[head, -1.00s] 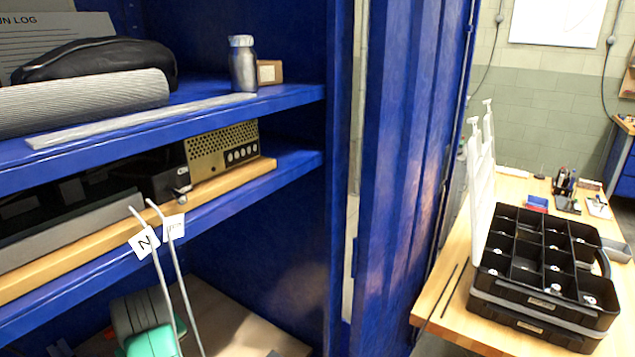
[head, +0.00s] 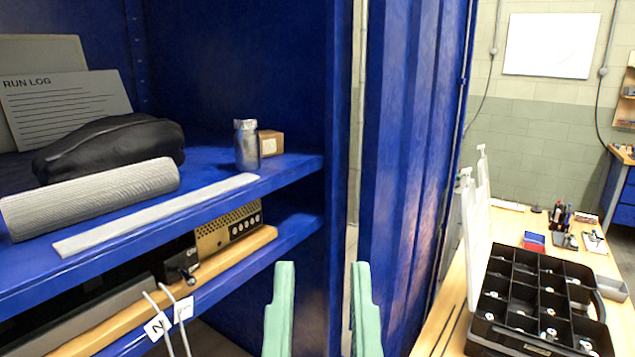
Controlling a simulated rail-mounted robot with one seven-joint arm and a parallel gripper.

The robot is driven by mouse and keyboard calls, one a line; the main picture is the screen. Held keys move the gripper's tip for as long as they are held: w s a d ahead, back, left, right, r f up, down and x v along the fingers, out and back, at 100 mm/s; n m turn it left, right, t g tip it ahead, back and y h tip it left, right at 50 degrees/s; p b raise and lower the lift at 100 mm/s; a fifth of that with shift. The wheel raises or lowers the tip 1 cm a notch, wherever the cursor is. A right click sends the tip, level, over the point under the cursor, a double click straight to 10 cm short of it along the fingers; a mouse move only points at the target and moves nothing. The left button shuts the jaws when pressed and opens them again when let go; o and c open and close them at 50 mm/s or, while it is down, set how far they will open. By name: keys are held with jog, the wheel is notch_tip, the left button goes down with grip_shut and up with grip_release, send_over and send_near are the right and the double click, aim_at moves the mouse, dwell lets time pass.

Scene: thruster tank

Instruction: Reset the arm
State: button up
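My gripper (head: 322,268) shows at the bottom middle of the head view, with two pale green fingers pointing up. The fingers are well apart with nothing between them, so it is open and empty. It stands in front of the blue cabinet's (head: 240,60) right side, to the right of the shelves. The rest of my arm is below the picture.
The upper shelf holds a grey roll (head: 90,198), a black pouch (head: 110,147), a metal bottle (head: 246,145) and a small box (head: 271,143). Thin hooked rods (head: 165,310) stand at lower left. A black compartment case (head: 540,300) sits on the wooden bench at right.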

notch_tip(320, 180, up, 38)
jog(key=p, duration=3.6)
jog(key=shift+a+y, duration=0.3)
jog(key=shift+y, duration=0.1)
jog(key=shift+o, duration=0.4)
jog(key=shift+w+r, duration=0.1)
